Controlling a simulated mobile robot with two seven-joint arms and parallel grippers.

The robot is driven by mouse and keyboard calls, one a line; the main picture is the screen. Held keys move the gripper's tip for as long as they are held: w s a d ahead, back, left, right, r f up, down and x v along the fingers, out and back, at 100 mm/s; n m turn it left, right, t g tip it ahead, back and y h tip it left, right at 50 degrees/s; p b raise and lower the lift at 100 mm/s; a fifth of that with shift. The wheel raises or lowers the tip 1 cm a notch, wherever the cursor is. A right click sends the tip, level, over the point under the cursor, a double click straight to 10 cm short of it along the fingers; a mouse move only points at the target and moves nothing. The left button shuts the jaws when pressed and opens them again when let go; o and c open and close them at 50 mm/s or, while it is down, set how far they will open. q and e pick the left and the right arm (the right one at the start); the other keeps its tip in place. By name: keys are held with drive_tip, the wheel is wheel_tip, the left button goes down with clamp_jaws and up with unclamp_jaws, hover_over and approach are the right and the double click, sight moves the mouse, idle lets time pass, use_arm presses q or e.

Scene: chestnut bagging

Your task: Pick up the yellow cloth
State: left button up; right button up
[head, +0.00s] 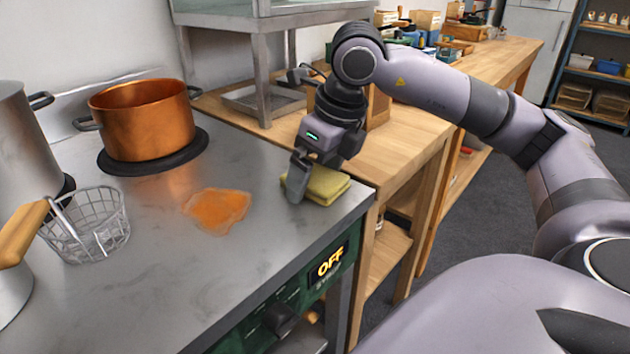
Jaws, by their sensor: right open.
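The yellow cloth (328,184) lies folded on the steel stove top (262,240), near its right front corner. My right gripper (300,180) points down at the cloth's left end, with its fingers at or just beside it. The gripper is open. Part of the cloth is hidden behind the fingers, and I cannot tell whether they touch it. My left gripper is not in view.
An orange patch (218,209) lies on the stove top left of the cloth. A copper pot (150,122), a wire basket (92,222) and a steel pot (25,150) stand further left. A wooden table (410,140) adjoins on the right.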

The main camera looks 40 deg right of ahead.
sight(317, 176)
drive_tip(key=c, duration=1.1)
drive_tip(key=shift+o, duration=0.2)
drive_tip(key=shift+r, duration=0.25)
wheel_tip(317, 176, up, 10)
drive_tip(key=p, duration=0.3)
drive_tip(key=shift+f, duration=0.15)
drive_tip(key=o, duration=0.4)
drive_tip(key=c, duration=0.3)
